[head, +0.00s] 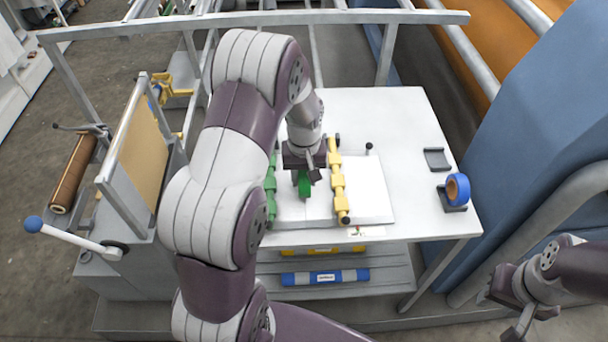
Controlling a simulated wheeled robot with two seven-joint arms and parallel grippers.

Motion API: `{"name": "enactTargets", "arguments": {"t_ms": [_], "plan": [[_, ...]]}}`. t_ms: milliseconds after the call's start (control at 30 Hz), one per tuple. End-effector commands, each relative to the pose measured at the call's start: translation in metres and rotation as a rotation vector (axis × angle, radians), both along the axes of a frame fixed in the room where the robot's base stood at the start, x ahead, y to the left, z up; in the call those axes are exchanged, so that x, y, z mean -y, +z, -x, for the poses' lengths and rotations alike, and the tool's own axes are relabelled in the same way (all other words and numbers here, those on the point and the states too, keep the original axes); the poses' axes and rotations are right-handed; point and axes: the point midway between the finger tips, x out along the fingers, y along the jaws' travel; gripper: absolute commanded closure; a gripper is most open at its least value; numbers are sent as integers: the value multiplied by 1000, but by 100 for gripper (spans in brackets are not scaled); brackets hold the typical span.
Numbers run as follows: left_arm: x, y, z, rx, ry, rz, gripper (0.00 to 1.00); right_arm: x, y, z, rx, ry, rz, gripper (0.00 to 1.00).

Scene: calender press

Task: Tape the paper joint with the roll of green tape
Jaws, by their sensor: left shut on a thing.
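The roll of green tape (304,186) is upright in the jaws of my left gripper (304,176), at or just above the white paper (370,195) on the table. The paper lies between and under a green clamp bar (271,190) on the left and a yellow clamp bar (337,180) on the right. My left arm hides part of the green bar and the paper's left side. I cannot make out the joint line or any tape on it. My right gripper (522,308) is at the lower right, away from the table; its jaw opening is unclear.
A blue tape roll (457,188) stands in a holder at the white table's (405,120) right edge, beside an empty dark holder (436,159). A shelf below holds a blue bar (325,277). A blue machine housing (540,120) borders the right; a metal rail (260,19) crosses behind.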

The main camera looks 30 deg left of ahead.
Motion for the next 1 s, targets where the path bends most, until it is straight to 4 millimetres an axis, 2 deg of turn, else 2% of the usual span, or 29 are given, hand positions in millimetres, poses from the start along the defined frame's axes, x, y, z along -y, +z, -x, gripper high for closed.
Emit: {"name": "enactTargets", "arguments": {"t_ms": [1000], "plan": [[-11,0,-18,0,1,0,90,0,6,0,0,0,0,61]]}}
